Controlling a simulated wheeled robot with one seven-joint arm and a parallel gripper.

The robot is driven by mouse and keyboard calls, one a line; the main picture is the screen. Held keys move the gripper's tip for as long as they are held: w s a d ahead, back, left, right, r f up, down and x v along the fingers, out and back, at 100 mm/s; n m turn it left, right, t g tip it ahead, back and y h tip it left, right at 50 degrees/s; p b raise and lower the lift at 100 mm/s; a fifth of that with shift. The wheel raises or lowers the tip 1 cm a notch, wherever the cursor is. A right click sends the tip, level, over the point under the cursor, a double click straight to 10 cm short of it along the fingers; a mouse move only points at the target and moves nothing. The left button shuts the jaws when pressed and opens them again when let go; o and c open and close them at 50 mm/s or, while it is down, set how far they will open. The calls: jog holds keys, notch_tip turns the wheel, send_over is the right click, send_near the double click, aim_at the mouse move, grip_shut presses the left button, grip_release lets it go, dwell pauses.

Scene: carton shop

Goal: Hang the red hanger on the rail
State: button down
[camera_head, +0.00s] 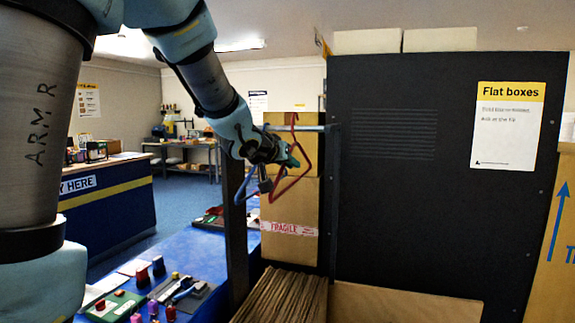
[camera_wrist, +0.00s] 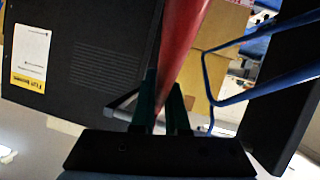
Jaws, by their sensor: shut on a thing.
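The red hanger (camera_head: 309,163) is held in my gripper (camera_head: 291,160), with its hook up at the height of the rail (camera_head: 314,128) in the head view. I cannot tell whether the hook is over the rail or in front of it. In the wrist view the red hanger (camera_wrist: 184,42) runs up from between the two dark green fingers of my gripper (camera_wrist: 162,95), which are shut on it. A blue hanger (camera_head: 241,187) hangs just left of my gripper, partly hidden by it. It also shows at the right of the wrist view (camera_wrist: 275,86).
A dark post (camera_head: 235,230) stands left of the rail. Behind are stacked cartons (camera_head: 290,205) and a large black panel (camera_head: 400,200). Flat cardboard (camera_head: 285,298) stands below. A blue table (camera_head: 205,250) with small items lies at lower left.

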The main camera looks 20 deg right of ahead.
aim_at(293, 184)
jog(key=shift+w+d, duration=0.9)
jog(key=shift+w, duration=0.1)
jog(key=shift+f+b, duration=0.8)
jog(key=shift+f, duration=0.4)
jog(key=c, duration=0.8)
grip_release()
jog(key=shift+c, duration=0.2)
